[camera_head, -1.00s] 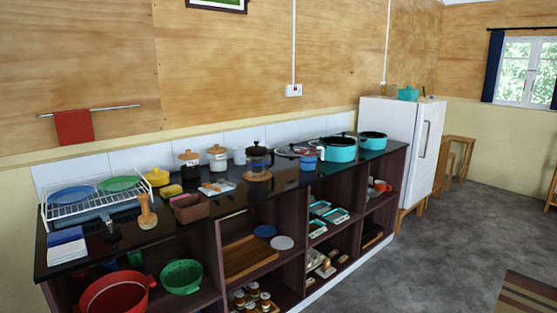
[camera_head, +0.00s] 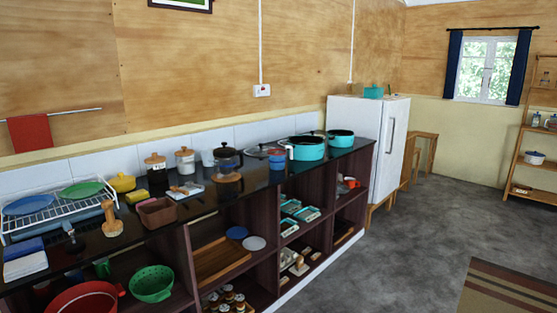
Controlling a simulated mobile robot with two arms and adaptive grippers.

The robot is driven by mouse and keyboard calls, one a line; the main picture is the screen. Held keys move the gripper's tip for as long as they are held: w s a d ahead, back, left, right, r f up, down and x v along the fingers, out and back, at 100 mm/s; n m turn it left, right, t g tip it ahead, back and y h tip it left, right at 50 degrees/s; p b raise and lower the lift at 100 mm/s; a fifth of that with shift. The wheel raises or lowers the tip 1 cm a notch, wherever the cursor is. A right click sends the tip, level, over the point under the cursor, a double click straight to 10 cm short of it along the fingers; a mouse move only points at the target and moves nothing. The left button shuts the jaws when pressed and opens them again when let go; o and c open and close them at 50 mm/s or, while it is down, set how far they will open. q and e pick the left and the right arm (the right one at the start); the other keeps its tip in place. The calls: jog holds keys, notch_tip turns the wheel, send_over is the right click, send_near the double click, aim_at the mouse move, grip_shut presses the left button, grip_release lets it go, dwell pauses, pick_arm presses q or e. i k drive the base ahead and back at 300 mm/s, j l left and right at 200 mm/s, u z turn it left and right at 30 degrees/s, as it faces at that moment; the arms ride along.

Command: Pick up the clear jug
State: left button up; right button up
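A glass coffee press (camera_head: 228,160) with a dark lid and handle stands upright on a round wooden board on the dark counter. It is the only jug-like clear vessel I can make out, and I cannot tell whether it is the clear jug. Neither of my grippers shows in the head view.
The dark counter (camera_head: 262,192) runs along the wall with open shelves below. Teal pots (camera_head: 306,149), a dish rack (camera_head: 52,209) and several canisters stand on it. A white fridge (camera_head: 368,135) stands at its far end. A wooden shelf (camera_head: 532,165) is at right.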

aim_at(277, 152)
jog(key=i+l, duration=0.1)
jog(key=i, duration=0.5)
jog(key=i+u, duration=0.15)
jog(key=i, duration=0.5)
jog(key=l, duration=0.1)
